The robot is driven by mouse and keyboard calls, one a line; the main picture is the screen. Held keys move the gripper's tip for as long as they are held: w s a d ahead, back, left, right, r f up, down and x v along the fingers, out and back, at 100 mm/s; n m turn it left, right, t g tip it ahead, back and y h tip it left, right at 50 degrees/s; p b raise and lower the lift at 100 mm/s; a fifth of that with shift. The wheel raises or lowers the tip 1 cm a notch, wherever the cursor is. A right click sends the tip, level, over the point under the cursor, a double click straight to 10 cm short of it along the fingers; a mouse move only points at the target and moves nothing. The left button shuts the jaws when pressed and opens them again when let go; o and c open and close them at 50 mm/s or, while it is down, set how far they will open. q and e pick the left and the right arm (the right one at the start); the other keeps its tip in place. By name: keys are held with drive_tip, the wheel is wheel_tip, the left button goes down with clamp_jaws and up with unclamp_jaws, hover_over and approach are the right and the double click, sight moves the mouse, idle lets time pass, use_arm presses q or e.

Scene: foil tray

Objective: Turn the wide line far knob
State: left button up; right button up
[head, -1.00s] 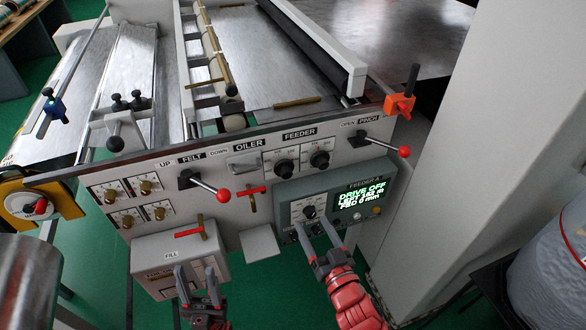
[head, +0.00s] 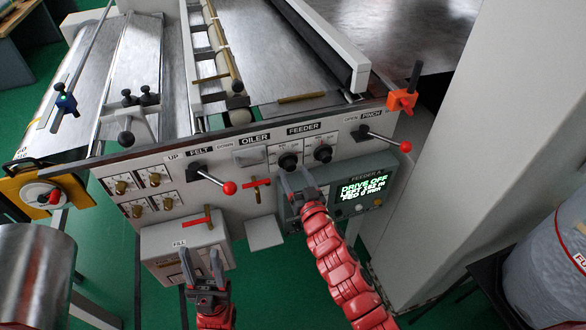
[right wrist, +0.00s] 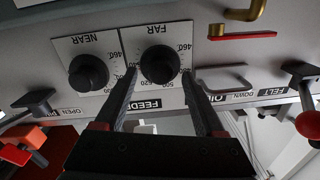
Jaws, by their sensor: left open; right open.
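The knob labelled FAR is a round black dial on a white scale plate in the FEEDER section. It is the left of two dials in the head view (head: 288,161) and sits upper middle in the right wrist view (right wrist: 160,64). My right gripper (head: 297,178) is open and empty, just below this knob in the head view. In the right wrist view its fingertips (right wrist: 160,76) lie on either side of the knob; I cannot tell whether they reach around it. My left gripper (head: 202,255) is open and empty in front of the FILL box.
The NEAR knob (head: 323,153) is close beside the FAR knob. A red-ball lever (head: 229,188) and a red-handled valve (head: 256,184) stick out to the left. The PINCH lever (head: 405,146) sticks out to the right. The display box (head: 367,190) reads DRIVE OFF.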

drive_tip(key=shift+w+a, duration=0.25)
drive_tip(key=shift+w, duration=0.35)
drive_tip(key=shift+c, duration=0.3)
clamp_jaws()
